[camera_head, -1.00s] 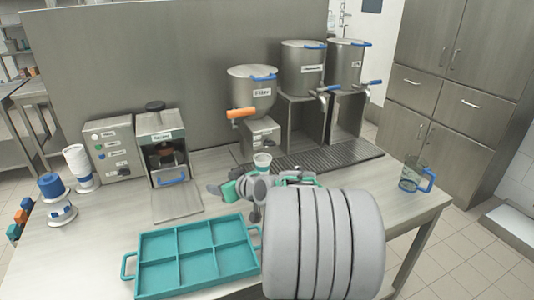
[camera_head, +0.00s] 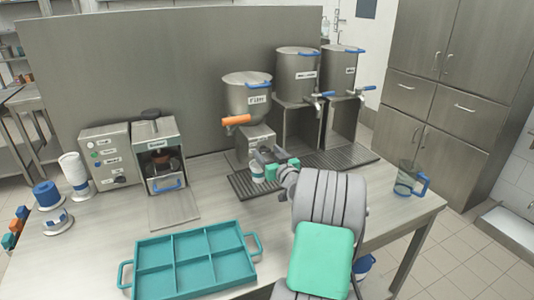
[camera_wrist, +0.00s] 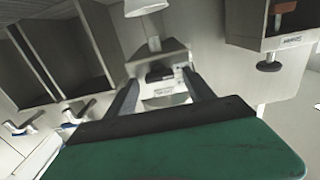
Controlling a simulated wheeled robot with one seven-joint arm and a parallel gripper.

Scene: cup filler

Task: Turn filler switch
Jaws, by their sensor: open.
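The filler (camera_head: 247,95) is a metal hopper labelled "Filler" with an orange handle (camera_head: 237,120), standing on a metal base (camera_head: 257,137). My gripper (camera_head: 267,156) is in front of that base, with its fingers apart. The wrist view appears upside down. There a dark switch (camera_wrist: 160,73) on the filler base lies between the tips of my open gripper (camera_wrist: 160,80). I cannot tell if the fingers touch it. A pale cup (camera_head: 257,173) stands under the filler, close to my gripper.
Two tapped metal containers (camera_head: 297,75) stand right of the filler on open stands, above a drip grate (camera_head: 335,156). A metal machine (camera_head: 162,150) is to the left. A teal compartment tray (camera_head: 195,262) lies in front. A jug (camera_head: 405,180) stands at the right.

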